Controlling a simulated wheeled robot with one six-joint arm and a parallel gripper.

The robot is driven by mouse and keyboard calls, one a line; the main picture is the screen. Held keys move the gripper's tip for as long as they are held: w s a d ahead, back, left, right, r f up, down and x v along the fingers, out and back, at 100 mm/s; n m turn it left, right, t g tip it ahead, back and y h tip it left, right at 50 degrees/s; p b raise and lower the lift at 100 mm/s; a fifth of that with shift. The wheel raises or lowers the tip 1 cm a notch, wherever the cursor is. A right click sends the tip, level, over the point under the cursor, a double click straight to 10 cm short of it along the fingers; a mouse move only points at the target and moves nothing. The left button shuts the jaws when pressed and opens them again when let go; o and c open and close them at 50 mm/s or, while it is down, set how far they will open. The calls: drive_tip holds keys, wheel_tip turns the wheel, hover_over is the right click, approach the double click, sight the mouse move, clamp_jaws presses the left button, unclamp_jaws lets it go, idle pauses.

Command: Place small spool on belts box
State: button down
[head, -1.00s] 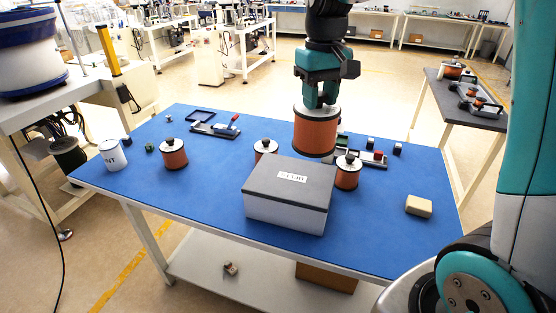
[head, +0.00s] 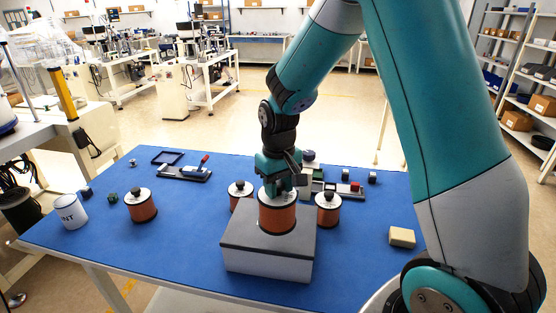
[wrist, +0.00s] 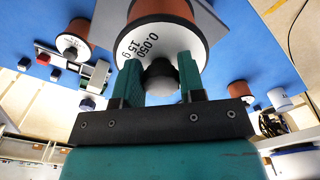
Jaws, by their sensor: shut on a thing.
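A copper-wound spool with a pale top and dark knob (head: 278,213) is upright at the grey-lidded belts box (head: 268,262), over its lid. Its lower edge appears to touch the lid, but I cannot be sure of contact. My gripper (head: 279,186) is above the spool, shut on its knob. In the wrist view, the teal fingers (wrist: 159,75) close on both sides of the knob, and the spool's label (wrist: 160,35) reads "0.050" and "15 g". The box's label is hidden.
Similar spools stand on the blue table (head: 180,250): one at left (head: 140,206), one behind the box's left (head: 240,195), one at its right (head: 328,209). The front left table is clear.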

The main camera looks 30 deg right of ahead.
drive_tip(key=shift+f+p, duration=0.45)
drive_tip(key=shift+f, duration=2.65)
drive_tip(key=shift+f, duration=0.15)
drive_tip(key=c, duration=0.7)
unclamp_jaws()
wheel_tip(320, 180, up, 12)
drive_tip(key=b, duration=0.2)
drive_tip(key=shift+a+b, duration=0.1)
drive_tip(key=shift+b, duration=0.25)
drive_tip(key=s+a+r+n+y, duration=0.1)
drive_tip(key=s+a+r+n, duration=0.1)
drive_tip(key=s+a, duration=0.3)
drive_tip(key=s+a+r+n+y, duration=0.1)
drive_tip(key=s+a+r+n, duration=0.1)
drive_tip(key=s+a, duration=0.4)
drive_tip(key=s+a+r+n+y, duration=0.2)
drive_tip(key=s+a, duration=0.3)
drive_tip(key=s, duration=0.6)
drive_tip(key=shift+a+r+n, duration=0.3)
drive_tip(key=shift+n, duration=0.2)
